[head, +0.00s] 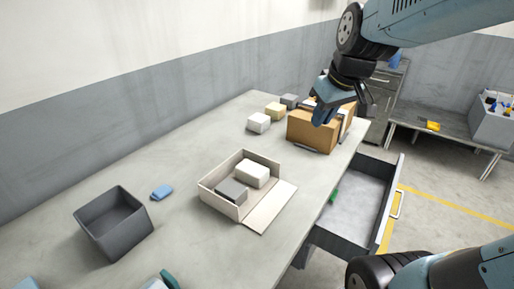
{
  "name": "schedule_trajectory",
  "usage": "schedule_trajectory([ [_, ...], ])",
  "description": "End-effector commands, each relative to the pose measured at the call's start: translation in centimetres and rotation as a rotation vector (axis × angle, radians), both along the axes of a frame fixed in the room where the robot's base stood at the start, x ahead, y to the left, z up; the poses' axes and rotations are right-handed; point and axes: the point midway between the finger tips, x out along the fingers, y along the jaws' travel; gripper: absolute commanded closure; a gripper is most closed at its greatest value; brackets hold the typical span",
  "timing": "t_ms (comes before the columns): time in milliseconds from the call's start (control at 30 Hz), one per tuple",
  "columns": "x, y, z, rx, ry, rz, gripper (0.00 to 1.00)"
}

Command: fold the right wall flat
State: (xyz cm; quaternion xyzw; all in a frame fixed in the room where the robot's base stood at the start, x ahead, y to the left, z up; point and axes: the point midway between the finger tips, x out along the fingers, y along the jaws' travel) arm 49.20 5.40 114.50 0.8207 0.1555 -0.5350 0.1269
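A pale low-walled box (219,207) stands in the middle of the table. Its left, back and front walls look upright. Its right wall (270,214) lies folded out flat on the table top, or nearly so. A white block (252,174) and a grey block (232,190) are inside. My gripper (323,116) hangs pointing down, well behind and to the right of this box. It is over or just in front of a brown box (308,130), and I cannot tell whether it touches it. Its fingers are small and dark, so its opening is unclear.
A grey bin (114,224) and a blue block (162,192) are at the left. Several small blocks, one white (258,122), stand at the back. An open drawer (354,205) juts out at the table's right edge. Table around the pale box is clear.

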Motion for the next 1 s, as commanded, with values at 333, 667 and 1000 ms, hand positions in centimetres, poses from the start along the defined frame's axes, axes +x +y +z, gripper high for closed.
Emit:
schedule_trajectory([
  [333, 8.0, 5.2, -5.7, 0.005, 0.04, 0.313, 0.85],
  [667, 12.0, 8.3, -9.8, 0.023, 0.039, 0.486, 0.85],
  [1000, 12.8, 9.3, -12.4, 0.026, 0.042, 0.508, 0.85],
])
